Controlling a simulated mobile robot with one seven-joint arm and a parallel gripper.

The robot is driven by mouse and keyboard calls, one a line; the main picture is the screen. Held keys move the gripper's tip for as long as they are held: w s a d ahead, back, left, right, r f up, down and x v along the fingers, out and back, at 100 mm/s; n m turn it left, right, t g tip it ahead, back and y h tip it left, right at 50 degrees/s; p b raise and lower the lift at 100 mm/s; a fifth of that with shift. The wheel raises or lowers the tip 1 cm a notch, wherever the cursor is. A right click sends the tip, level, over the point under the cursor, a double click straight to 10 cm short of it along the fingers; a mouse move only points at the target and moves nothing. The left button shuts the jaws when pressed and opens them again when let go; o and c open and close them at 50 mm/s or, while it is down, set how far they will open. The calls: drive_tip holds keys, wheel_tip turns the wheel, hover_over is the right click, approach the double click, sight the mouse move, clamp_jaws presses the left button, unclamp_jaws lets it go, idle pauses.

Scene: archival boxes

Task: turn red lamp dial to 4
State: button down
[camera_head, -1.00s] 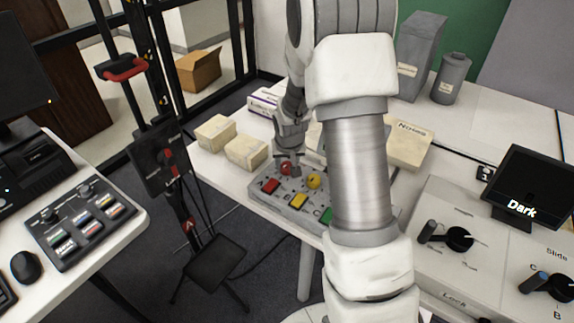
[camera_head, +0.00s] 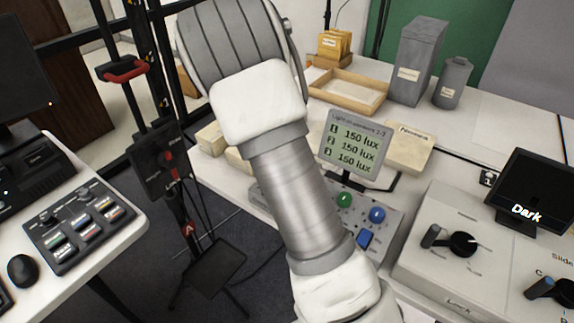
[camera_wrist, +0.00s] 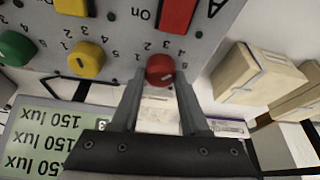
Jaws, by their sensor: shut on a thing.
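The red lamp dial (camera_wrist: 160,70) is a round knob with a pale mark, on a grey panel (camera_wrist: 120,30) with printed numbers beside it. In the wrist view, my gripper (camera_wrist: 159,78) has one finger on each side of the dial and is shut on it. I cannot tell which number the mark points to. In the head view my arm hides the red dial and my gripper. A display (camera_head: 354,146) reads 150 lux on all three lines.
A red switch (camera_wrist: 178,13), a yellow dial (camera_wrist: 87,60) and a green dial (camera_wrist: 15,48) are on the same panel. The head view shows the blue dial (camera_head: 377,214). Pale boxes (camera_wrist: 255,72) stand close to the panel's edge.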

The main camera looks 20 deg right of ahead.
idle(0.5)
drive_tip(key=shift+c, duration=2)
unclamp_jaws()
drive_tip(key=p+v, duration=0.4)
drive_tip(key=v, duration=1.3)
drive_tip(key=shift+r, duration=0.2)
drive_tip(key=s+a+r+n+t+y+p, duration=0.1)
drive_tip(key=s+a+r+n+p, duration=0.1)
drive_tip(key=s+r+n, duration=0.3)
drive_tip(key=s+a+r+n+t+y+p, duration=0.1)
drive_tip(key=s+r+n, duration=0.4)
drive_tip(key=s+r, duration=0.7)
drive_tip(key=s+a+y+p, duration=0.1)
drive_tip(key=s+a+p, duration=0.1)
drive_tip(key=s, duration=0.4)
drive_tip(key=shift+s+r+t+y+p, duration=0.3)
drive_tip(key=shift+s+p, duration=0.05)
drive_tip(key=shift+p, duration=0.05)
